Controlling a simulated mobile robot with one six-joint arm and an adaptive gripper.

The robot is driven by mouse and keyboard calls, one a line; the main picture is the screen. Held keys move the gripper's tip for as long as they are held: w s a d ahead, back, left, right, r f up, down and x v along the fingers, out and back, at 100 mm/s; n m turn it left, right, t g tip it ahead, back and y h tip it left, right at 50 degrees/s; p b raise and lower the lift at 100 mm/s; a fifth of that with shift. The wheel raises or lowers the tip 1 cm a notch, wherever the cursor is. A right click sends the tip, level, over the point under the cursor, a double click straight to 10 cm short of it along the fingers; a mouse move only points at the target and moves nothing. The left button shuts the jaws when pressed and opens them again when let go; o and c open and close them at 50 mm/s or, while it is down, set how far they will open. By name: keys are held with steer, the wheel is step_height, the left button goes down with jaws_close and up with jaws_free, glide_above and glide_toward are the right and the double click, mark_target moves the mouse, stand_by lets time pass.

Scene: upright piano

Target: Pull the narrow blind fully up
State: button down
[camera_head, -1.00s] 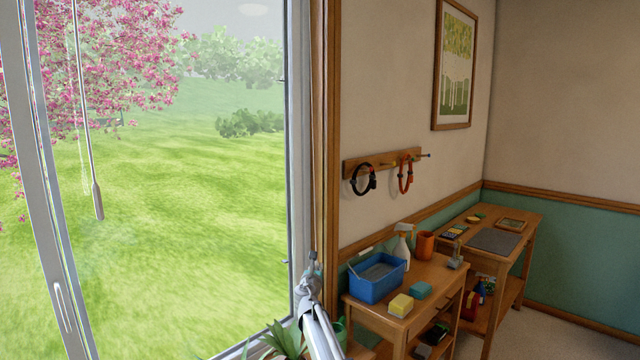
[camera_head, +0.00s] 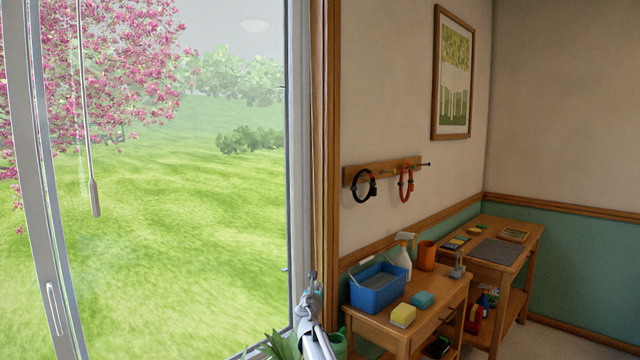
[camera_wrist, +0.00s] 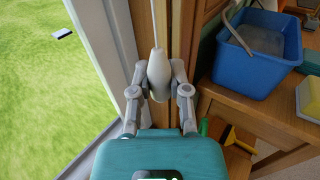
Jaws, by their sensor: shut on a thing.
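My gripper (camera_head: 312,288) is at the right edge of the window, low in the head view. In the wrist view my gripper (camera_wrist: 158,88) has its two grey fingers closed around a pale, drop-shaped cord pull (camera_wrist: 158,70). A thin cord runs straight up from the top of the pull and out of the picture. The blind itself is not visible in either view. Another cord or wand with a long grey handle (camera_head: 95,197) hangs in front of the glass at the left.
The window frame (camera_head: 302,150) and wooden trim stand close beside my gripper. To the right, a small wooden table (camera_head: 440,297) holds a blue tub (camera_head: 378,295), a yellow sponge (camera_head: 403,315) and a spray bottle (camera_head: 403,255). Plant leaves (camera_head: 283,346) are below my gripper.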

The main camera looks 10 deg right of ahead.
step_height(320, 180, down, 6)
steer(key=b, duration=0.5)
steer(key=shift+c, duration=2.2)
jaws_free()
steer(key=shift+v, duration=2.45)
steer(key=v, duration=1.2)
